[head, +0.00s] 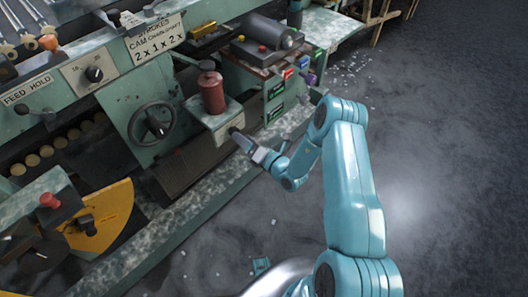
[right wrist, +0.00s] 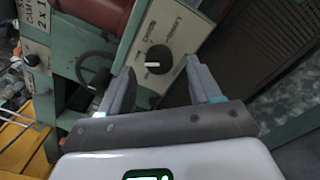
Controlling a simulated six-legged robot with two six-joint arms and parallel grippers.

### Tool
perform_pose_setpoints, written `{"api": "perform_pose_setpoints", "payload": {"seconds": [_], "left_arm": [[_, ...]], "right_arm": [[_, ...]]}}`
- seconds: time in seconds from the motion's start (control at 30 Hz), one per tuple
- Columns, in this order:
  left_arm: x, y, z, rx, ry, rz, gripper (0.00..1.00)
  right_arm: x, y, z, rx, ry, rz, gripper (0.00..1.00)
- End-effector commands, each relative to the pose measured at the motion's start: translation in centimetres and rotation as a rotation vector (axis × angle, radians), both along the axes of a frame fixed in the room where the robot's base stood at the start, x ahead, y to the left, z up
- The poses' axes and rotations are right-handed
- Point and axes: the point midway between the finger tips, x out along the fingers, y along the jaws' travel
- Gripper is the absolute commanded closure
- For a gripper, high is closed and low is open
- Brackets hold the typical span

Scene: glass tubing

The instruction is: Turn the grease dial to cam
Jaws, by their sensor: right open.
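The grease dial (right wrist: 158,59) is a round black knob with a white pointer mark, on a pale label plate (right wrist: 183,30) in the right wrist view. The mark points to the left in that view. The lettering around the knob is too small and tilted to read surely. In the head view the plate (head: 224,131) sits on the green box below a dark red canister (head: 212,92); my gripper covers most of the knob there. My right gripper (head: 238,137) is open. Its fingers (right wrist: 158,70) stand either side of the knob, short of it, with no contact visible. My left gripper is not in view.
A handwheel (head: 152,124) is left of the box. Another black dial (head: 94,73) sits farther left on the machine. A yellow guard (head: 105,222) is at lower left. A green machine rail (head: 215,190) runs below; the floor at right is open.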

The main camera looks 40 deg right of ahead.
Motion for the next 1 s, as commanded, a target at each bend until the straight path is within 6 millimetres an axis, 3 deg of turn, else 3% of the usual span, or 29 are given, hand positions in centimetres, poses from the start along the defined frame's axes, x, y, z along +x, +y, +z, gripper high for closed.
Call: {"api": "perform_pose_setpoints", "payload": {"seconds": [0.3,0.5,0.7,1.0], "left_arm": [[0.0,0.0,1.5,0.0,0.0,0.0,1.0],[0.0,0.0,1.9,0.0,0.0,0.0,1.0],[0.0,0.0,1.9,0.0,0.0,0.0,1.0],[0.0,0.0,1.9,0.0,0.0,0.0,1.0]], "right_arm": [[-8.6,-0.9,-0.1,0.004,0.003,-0.006,0.37],[-12.1,-1.3,-0.3,0.001,0.003,-0.005,0.37],[-13.4,-1.3,-0.3,0.0,0.0,0.0,0.37],[-13.4,-1.3,-0.4,0.0,0.0,0.0,0.37]]}}
